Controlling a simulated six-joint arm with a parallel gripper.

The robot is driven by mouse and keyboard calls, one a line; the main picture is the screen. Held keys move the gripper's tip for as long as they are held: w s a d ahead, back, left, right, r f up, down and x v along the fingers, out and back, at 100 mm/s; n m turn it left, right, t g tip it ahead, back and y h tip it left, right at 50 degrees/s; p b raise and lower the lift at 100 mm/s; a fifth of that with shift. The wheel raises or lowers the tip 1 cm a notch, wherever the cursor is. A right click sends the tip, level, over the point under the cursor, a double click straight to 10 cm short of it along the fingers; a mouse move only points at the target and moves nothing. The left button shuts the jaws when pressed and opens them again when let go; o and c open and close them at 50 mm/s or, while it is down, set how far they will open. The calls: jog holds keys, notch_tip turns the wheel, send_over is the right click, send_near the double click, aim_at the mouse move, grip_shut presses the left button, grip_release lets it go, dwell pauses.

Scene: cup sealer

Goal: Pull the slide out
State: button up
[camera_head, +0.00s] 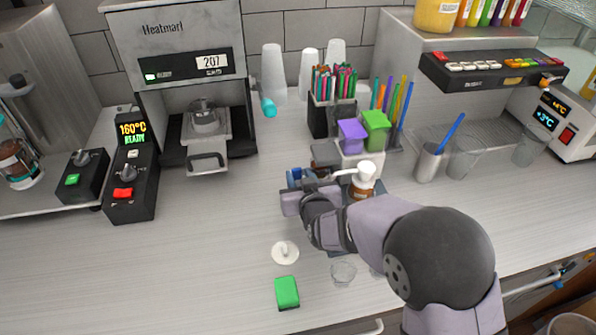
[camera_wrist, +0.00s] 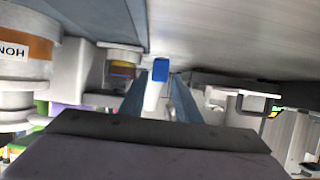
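The sealer (camera_head: 175,70), marked Heatmarl and displaying 207, stands at the back left. Its metal slide (camera_head: 205,130) carries a cup holder, and a loop handle (camera_head: 207,160) faces the front. My gripper (camera_head: 293,178) is low over the counter, to the right of the slide and apart from it. In the wrist view my gripper (camera_wrist: 161,82) has its two fingers spread with a gap between them. A blue part (camera_wrist: 160,69) shows beyond the gap; I cannot tell what it is. A bracket-like handle (camera_wrist: 258,98) at the right looks like the slide's handle.
A brown bottle with a white pump (camera_head: 363,178) stands close beside my wrist. Purple (camera_head: 352,134) and green (camera_head: 376,129) containers are behind it. A control box (camera_head: 128,175) is left of the slide. A white lid (camera_head: 285,252) and green block (camera_head: 287,292) lie in front.

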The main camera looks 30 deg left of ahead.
jog(key=shift+x, duration=1.15)
jog(key=shift+c, duration=0.6)
grip_shut()
jog(key=shift+s+d, duration=1.65)
jog(key=shift+o, duration=0.6)
grip_release()
